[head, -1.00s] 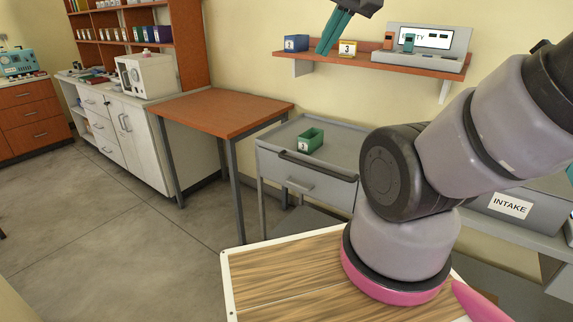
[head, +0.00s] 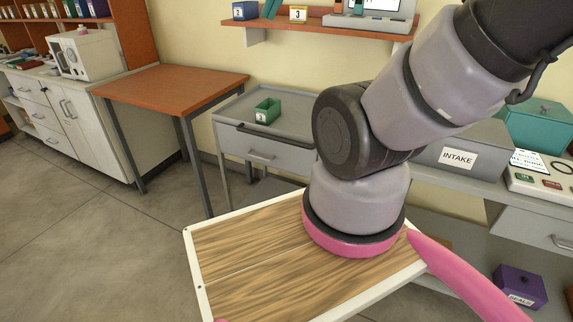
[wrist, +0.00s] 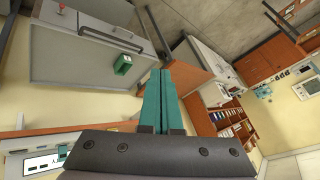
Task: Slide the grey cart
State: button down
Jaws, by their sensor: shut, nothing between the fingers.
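The grey cart (head: 290,118) stands against the wall, right of the orange-topped table. It has a dark handle bar along its front top edge, a drawer front with a small pull, and a lower shelf. A small green bin (head: 267,110) sits on its top. In the wrist view the cart (wrist: 75,68) is at upper left, with the green bin (wrist: 123,65) on it. My gripper (wrist: 160,72) has its teal fingers together and empty, apart from the cart.
The orange-topped table (head: 172,88) stands left of the cart. A grey bench with an INTAKE box (head: 460,158) is to its right, partly behind my arm. A wall shelf (head: 310,30) hangs above. Open floor (head: 90,225) lies at front left.

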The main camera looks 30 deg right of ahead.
dwell(0.3)
jog(key=c, duration=1.2)
grip_release()
jog(key=o, duration=0.4)
jog(key=shift+w+d+f, duration=0.1)
jog(key=shift+w+d, duration=0.15)
jog(key=shift+w, duration=0.15)
jog(key=shift+o, duration=0.2)
jog(key=n+g, duration=0.2)
jog(key=n, duration=1)
send_over(275, 138)
jog(key=s+d, duration=0.1)
jog(key=s, duration=0.3)
notch_tip(275, 138, down, 38)
jog(key=shift+h, duration=0.4)
jog(key=x, duration=1)
jog(key=shift+s+d+f, duration=0.1)
jog(key=shift+s+f, duration=0.1)
jog(key=shift+f, duration=0.1)
